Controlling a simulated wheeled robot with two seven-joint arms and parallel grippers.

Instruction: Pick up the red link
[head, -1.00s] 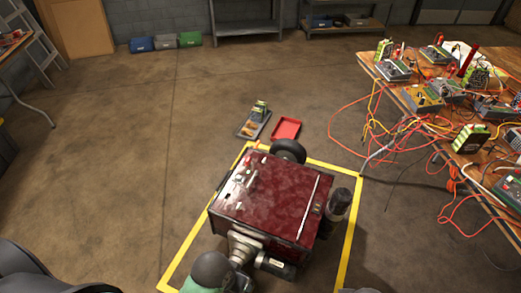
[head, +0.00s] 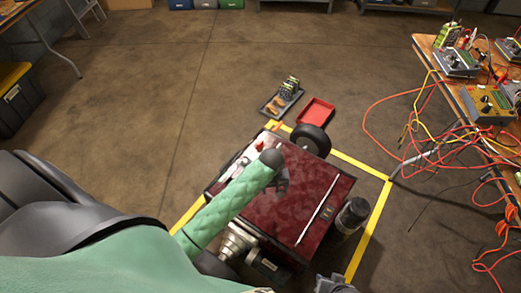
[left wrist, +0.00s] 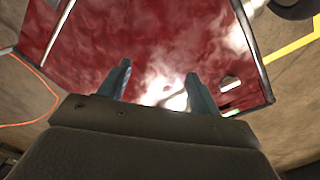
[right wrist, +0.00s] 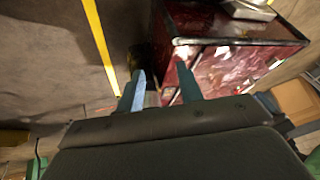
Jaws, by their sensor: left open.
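A small red piece (head: 259,146), which looks like the red link, lies near the far left edge of the cart's dark red top (head: 300,195). It is too small to tell its shape. My left gripper (head: 281,185) is over the cart top, to the right of and nearer than the red piece. In the left wrist view my left gripper (left wrist: 158,80) is open and empty above the glossy red top; no red link can be made out there. My right gripper (right wrist: 160,82) is open and empty, low beside the cart in the right wrist view.
A wheel (head: 310,140) and a dark cylinder (head: 352,214) flank the cart. A yellow floor line (head: 372,230) surrounds it. A red tray (head: 316,111) and a grey tray (head: 281,100) with items lie beyond. A cable-laden table (head: 470,85) stands at right.

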